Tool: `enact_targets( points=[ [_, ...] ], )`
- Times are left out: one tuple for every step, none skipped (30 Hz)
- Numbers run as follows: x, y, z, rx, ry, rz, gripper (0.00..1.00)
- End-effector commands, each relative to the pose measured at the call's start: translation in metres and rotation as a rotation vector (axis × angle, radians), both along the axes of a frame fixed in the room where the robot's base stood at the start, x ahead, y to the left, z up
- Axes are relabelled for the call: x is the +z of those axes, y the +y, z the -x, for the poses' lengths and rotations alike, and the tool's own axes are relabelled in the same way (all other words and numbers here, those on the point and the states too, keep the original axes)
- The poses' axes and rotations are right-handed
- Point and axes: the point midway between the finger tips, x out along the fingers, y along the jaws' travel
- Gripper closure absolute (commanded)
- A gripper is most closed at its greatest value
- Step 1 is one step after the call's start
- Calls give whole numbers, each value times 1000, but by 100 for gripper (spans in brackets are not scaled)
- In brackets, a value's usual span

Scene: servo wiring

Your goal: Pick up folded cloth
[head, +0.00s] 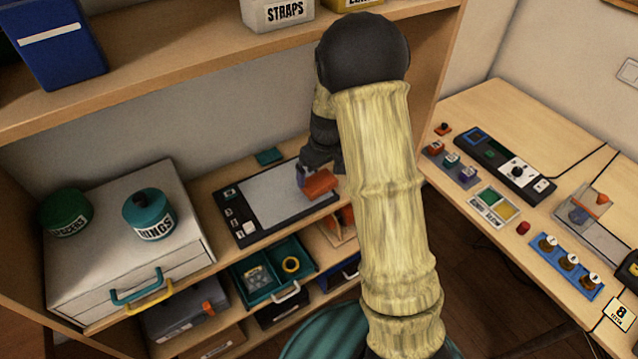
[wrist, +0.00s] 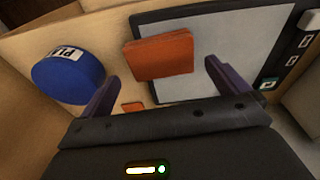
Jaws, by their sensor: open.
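The folded cloth looks like a flat orange-red folded square (head: 321,184) in the head view, at the right part of the black-framed grey panel on the middle shelf. In the wrist view the folded cloth (wrist: 160,54) lies ahead of the fingers, partly over the panel's edge. My gripper (wrist: 160,82) is open, with its two purple fingers apart and nothing between them. In the head view my gripper (head: 301,174) is just beside the cloth's left side, partly hidden by my arm. I cannot tell whether a finger touches the cloth.
The panel (head: 270,195) lies flat under the cloth. A blue round tin (wrist: 68,78) stands left of the cloth in the wrist view. A small orange piece (wrist: 132,107) shows near the left finger. A teal item (head: 269,156) lies behind the panel. The upper shelf overhangs.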

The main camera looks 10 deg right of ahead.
Motion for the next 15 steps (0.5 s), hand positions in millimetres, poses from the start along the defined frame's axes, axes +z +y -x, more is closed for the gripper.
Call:
enact_targets(
  points=[
    [-8, 0, 0, -2, 5, 0, 0],
    [-13, 0, 0, -2, 5, 0, 0],
    [-19, 1, 0, -1, 5, 0, 0],
    [-24, 1, -1, -1, 5, 0, 0],
    [-28, 1, -2, -2, 4, -1, 0],
    [-32, 1, -3, -2, 2, 0, 0],
    [-34, 1, -3, -2, 2, 0, 0],
    [-35, 1, -3, -1, 2, 0, 0],
    [-37, 1, -3, -1, 1, -1, 0],
    [-37, 1, -4, -1, 1, 0, 0],
    [-37, 1, -4, -1, 0, 0, 0],
    [-37, 1, -4, -1, 0, 0, 0],
    [-37, 1, -4, -1, 0, 0, 0],
    [-37, 2, -4, -1, 0, 0, 0],
    [-37, 2, -4, -1, 0, 0, 0]
  ],
)
